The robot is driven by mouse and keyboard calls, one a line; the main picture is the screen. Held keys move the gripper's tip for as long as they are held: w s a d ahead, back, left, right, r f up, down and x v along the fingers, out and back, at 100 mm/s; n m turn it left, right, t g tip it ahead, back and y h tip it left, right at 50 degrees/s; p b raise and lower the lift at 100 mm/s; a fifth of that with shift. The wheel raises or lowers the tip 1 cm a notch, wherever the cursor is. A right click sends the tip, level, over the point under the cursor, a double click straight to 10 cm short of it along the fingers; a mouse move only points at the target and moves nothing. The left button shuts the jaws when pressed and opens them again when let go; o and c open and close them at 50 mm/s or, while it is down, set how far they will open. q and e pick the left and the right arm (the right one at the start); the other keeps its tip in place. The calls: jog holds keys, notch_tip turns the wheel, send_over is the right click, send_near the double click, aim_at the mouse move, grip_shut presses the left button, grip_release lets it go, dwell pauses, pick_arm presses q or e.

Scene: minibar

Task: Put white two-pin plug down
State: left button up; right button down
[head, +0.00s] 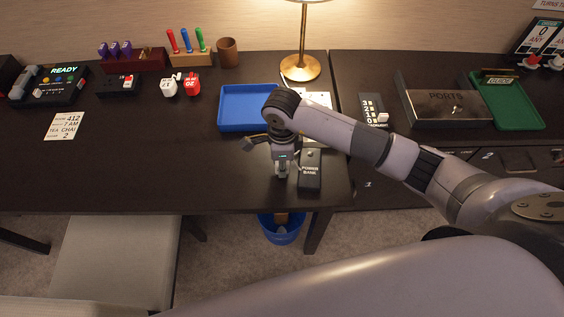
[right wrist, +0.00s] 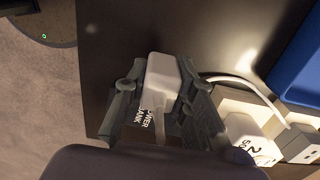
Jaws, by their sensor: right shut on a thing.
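My right gripper (head: 281,172) reaches down over the dark desk (head: 130,175), close to its front edge. It is shut on a white plug (right wrist: 163,73), which sits between the finger pads in the right wrist view. The plug's pins are not visible, and I cannot tell whether it touches the desk. A dark power bank (head: 310,172) lies just right of the gripper in the head view. Its label (right wrist: 150,118) shows partly beside the plug in the right wrist view. My left gripper is not in view.
A blue tray (head: 225,122) lies behind the gripper, near a brass lamp (head: 300,68). White blocks with a cable (right wrist: 240,88) are near it. A silver box (head: 447,108) and a green tray (head: 520,122) stand right. The desk's left front is clear.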

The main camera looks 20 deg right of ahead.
jog(key=shift+f, duration=0.3)
jog(key=c, duration=1.3)
grip_release()
jog(key=shift+c, duration=0.2)
jog(key=shift+r+p, duration=0.35)
jog(key=shift+r, duration=0.2)
notch_tip(320, 180, up, 12)
jog(key=b, duration=0.2)
jog(key=shift+r, duration=0.15)
